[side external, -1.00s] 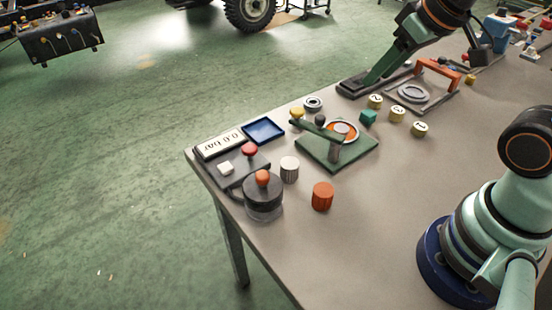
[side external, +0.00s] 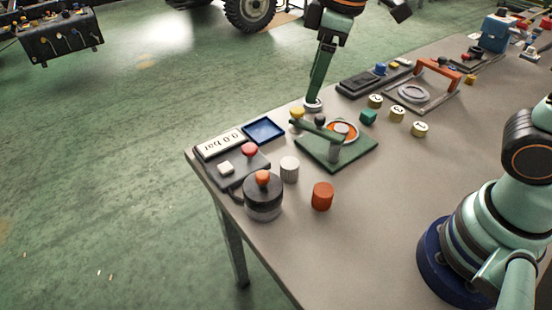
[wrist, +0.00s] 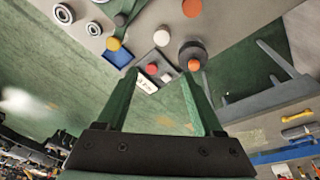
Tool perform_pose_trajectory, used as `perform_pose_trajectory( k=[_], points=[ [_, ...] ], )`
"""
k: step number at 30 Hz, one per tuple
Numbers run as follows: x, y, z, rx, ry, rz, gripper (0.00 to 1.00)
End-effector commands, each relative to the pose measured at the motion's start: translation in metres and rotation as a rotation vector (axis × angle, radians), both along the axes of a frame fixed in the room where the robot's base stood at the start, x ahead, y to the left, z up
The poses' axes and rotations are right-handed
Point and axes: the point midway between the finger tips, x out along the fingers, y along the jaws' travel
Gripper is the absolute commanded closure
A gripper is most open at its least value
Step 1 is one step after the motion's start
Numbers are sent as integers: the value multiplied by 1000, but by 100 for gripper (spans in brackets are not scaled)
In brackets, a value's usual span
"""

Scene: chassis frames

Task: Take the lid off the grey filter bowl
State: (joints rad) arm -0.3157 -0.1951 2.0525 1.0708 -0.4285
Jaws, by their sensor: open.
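The grey filter bowl (side external: 264,212) stands upright near the table's front left corner. Its dark lid (side external: 250,188) with an orange knob (side external: 263,177) sits on top. In the wrist view the dark lid (wrist: 186,49) and orange knob (wrist: 194,65) show just beyond the right fingertip.
Close to the bowl are a grey-white ribbed cylinder (side external: 289,170), an orange cylinder (side external: 322,197) and a panel with a red button (side external: 249,150). A blue tray (side external: 264,130) and a green plate with a lever (side external: 360,150) lie behind. The table's front middle is clear.

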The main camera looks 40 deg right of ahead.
Motion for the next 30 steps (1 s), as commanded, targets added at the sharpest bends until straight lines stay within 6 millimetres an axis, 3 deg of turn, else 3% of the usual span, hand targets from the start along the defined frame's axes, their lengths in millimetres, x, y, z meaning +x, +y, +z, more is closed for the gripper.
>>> perform_pose_trajectory(
  k=[1, 6, 12, 17, 24, 30],
  points=[
    [4, 18, -6, -21, 33, 87, 31],
    [12, 67, -23, -79, 115, 350, 31],
    [12, 100, -38, -116, 170, 530, 31],
    [11, 107, -49, -123, 182, 567, 31],
    [10, 106, -88, -123, 184, 564, 31],
    [11, 106, -108, -122, 180, 563, 31]
  ],
)
